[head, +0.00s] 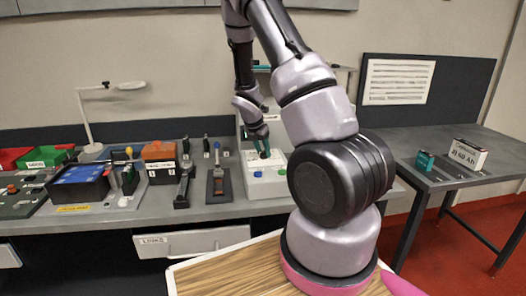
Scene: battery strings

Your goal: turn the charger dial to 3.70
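A white boxy unit (263,187) that looks like the charger stands on the bench at the centre. I cannot make out a dial or any reading. My arm covers the unit's right side.
Left of the unit stand a dark tool holder (219,186), an orange-topped box (159,152) and a blue-topped case (80,184). Red and green bins (44,157) and a lamp (88,120) are farther left. A side table (440,152) at right holds a small labelled box (467,154).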

